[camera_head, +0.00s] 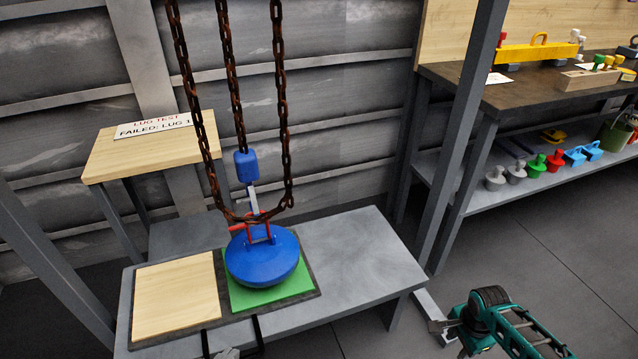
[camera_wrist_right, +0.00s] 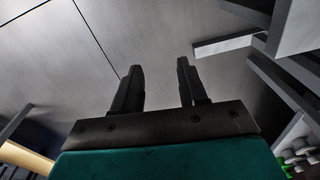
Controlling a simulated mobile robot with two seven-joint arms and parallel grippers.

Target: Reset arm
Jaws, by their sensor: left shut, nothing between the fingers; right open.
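In the head view a teal and black arm part of mine (camera_head: 490,318) is at the lower right, beside the bench. A blue round weight (camera_head: 262,262) sits on a green pad (camera_head: 270,297), with a red shackle and rusty chains at its top.
The grey bench (camera_head: 365,255) has clear room at its right. A pale wooden pad (camera_head: 175,297) lies beside the green one. A sign reading "LUG TEST FAILED: LUG 1" (camera_head: 153,125) stands on a small wooden table. A workbench (camera_head: 545,97) and grey post (camera_head: 460,155) are at right.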

